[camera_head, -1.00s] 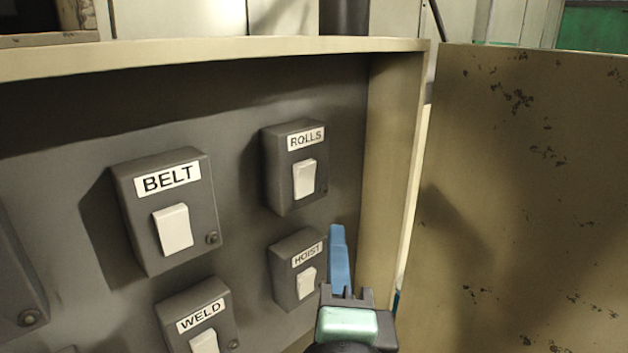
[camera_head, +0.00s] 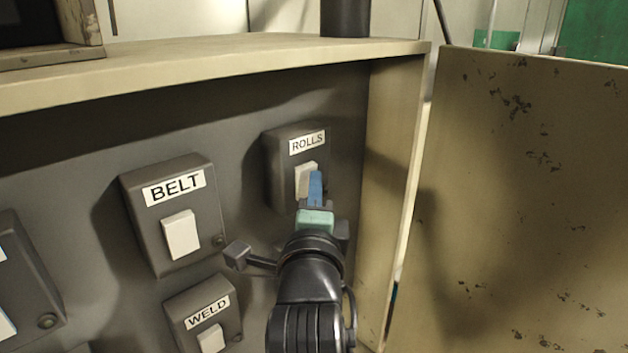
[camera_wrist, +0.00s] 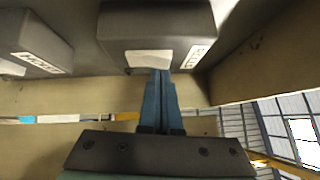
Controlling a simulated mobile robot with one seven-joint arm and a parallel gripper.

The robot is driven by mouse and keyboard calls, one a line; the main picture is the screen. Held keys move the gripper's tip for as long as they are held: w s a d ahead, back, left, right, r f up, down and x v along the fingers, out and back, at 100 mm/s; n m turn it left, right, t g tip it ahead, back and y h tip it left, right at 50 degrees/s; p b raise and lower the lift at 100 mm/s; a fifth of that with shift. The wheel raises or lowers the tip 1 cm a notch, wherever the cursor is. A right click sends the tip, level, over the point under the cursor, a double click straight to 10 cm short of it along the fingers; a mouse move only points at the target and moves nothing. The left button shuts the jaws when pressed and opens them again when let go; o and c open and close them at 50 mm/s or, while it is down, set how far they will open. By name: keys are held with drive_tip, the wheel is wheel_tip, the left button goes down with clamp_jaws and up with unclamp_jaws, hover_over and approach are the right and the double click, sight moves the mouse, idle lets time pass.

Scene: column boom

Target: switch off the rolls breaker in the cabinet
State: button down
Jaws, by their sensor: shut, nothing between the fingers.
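The rolls breaker (camera_head: 284,166) is a grey box with a ROLLS label and a white rocker switch (camera_head: 301,180), at the upper right of the cabinet panel. In the wrist view its box (camera_wrist: 120,25) and white rocker (camera_wrist: 140,59) are just beyond my fingertips. My gripper (camera_head: 316,176) has its blue fingers shut and empty, pointing at the rocker. In the head view the fingers cover the rocker's lower right part. I cannot tell whether they touch it, or which way the rocker is tilted. The fingers also show together in the wrist view (camera_wrist: 160,78).
The belt breaker (camera_head: 150,240) is to the left, with the weld breaker (camera_head: 178,308) below it. My arm hides the hoist breaker. The cabinet's right wall (camera_head: 388,150) is close beside my gripper, and its open door (camera_head: 530,200) stands further right.

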drive_tip(key=shift+w, duration=0.1)
idle(0.3)
drive_tip(key=shift+w+a+r+n+g+p, duration=0.25)
drive_tip(key=shift+r+p, duration=0.25)
drive_tip(key=shift+p, duration=0.65)
drive_tip(key=shift+s+f+b, duration=0.1)
drive_tip(key=shift+f+b, duration=0.25)
drive_tip(key=shift+b, duration=0.1)
drive_tip(key=shift+d, duration=0.15)
